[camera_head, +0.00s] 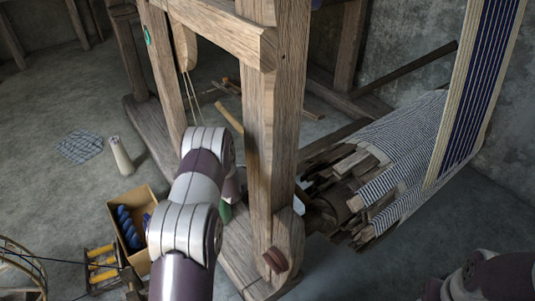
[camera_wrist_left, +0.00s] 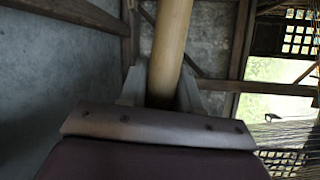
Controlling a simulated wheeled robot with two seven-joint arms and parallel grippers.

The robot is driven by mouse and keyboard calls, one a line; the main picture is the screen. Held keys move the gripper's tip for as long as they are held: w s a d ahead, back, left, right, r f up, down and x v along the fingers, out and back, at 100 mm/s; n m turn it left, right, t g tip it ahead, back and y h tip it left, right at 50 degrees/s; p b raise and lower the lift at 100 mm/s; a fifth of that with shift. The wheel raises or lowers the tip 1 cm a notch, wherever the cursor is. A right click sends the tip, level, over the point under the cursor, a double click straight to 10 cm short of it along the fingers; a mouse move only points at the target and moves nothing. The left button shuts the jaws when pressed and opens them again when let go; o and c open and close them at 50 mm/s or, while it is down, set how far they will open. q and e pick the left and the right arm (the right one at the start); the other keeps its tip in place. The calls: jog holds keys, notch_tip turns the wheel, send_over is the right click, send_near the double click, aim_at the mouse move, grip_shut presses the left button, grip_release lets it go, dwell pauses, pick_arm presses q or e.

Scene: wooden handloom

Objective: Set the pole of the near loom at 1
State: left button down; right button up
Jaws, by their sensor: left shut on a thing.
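In the left wrist view, a pale, smooth wooden pole (camera_wrist_left: 172,42) runs up between the two fingers of my left gripper (camera_wrist_left: 160,92), which is shut on it. The pole's lower end is hidden behind the gripper body. In the head view, my left arm reaches up in front of the near loom (camera_head: 272,120) and bends behind its thick upright post. The left gripper and the held pole are hidden there. Only part of my right arm shows at the lower right. Its gripper is out of view. No readable number marks show.
Striped cloth (camera_head: 400,150) and broken wooden slats (camera_head: 345,185) lie right of the post. A cardboard box (camera_head: 143,258) with blue yarn, a pale cone (camera_head: 120,155) and a checked cloth (camera_head: 80,147) are on the floor at left. Open floor lies around them.

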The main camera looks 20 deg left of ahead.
pick_arm(q)
jog(key=r, duration=0.2)
jog(key=r+m, duration=0.1)
jog(key=shift+s+d+r+t, duration=0.15)
jog(key=shift+d+r+t, duration=0.05)
jog(key=shift+d+t, duration=0.1)
pick_arm(e)
jog(key=shift+r, duration=0.6)
pick_arm(q)
jog(key=c, duration=0.9)
grip_release()
pick_arm(e)
jog(key=shift+s, duration=0.1)
pick_arm(q)
jog(key=shift+s+p, duration=0.1)
jog(key=shift+p, duration=0.2)
jog(key=s+p, duration=0.2)
jog(key=s, duration=0.2)
jog(key=s+a+p, duration=0.1)
jog(key=s, duration=0.3)
jog(key=s+r+p, duration=0.1)
jog(key=s+p, duration=0.1)
jog(key=s, duration=0.2)
jog(key=shift+s+a+p, duration=0.2)
jog(key=shift+p, duration=0.1)
pick_arm(e)
notch_tip(320, 180, up, 6)
jog(key=shift+f, duration=0.15)
